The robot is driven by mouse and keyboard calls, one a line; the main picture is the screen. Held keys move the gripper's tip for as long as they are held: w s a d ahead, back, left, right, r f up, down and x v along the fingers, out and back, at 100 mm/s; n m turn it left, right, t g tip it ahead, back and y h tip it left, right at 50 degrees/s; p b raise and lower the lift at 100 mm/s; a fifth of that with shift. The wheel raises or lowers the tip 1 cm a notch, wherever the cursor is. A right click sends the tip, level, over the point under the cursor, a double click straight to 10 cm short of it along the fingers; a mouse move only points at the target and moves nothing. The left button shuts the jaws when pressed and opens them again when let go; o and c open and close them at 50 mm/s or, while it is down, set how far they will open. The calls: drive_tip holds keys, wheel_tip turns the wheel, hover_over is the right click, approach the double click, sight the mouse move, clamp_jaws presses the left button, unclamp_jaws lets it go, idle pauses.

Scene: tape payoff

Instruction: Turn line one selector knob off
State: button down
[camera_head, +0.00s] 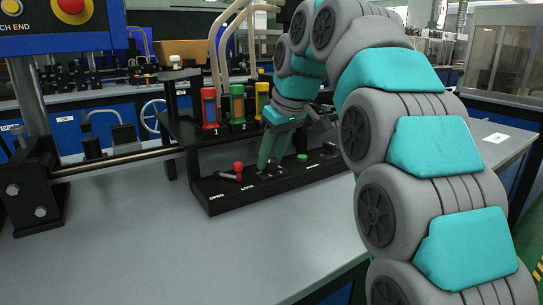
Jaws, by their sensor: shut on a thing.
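My gripper (268,167) reaches down to the front black control panel (225,197). Its teal fingers are shut on a small dark knob there, which appears to be the line one selector knob. The fingers cover most of this knob, so its pointer direction cannot be told. The knob sits between a red-tipped lever (238,168) on its left and a green button (302,157) on its right. Another black knob (329,148) stands farther right on the panel. The words OPEN and LOCK are printed by the lever.
Red (209,107), green (237,104) and yellow (262,98) upright units stand behind the panel, with tubes above. A horizontal metal bar (115,160) runs left to a black bracket (30,190). The grey tabletop (150,255) in front is clear.

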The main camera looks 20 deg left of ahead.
drive_tip(key=m+t+h, duration=0.1)
drive_tip(key=m, duration=0.5)
drive_tip(key=m+h, duration=0.1)
drive_tip(key=m, duration=0.1)
drive_tip(key=m+t+h, duration=0.1)
drive_tip(key=m, duration=0.1)
drive_tip(key=shift+s+a, duration=0.1)
drive_tip(key=shift+a, duration=0.15)
drive_tip(key=shift+m, duration=0.4)
drive_tip(key=c, duration=0.5)
unclamp_jaws()
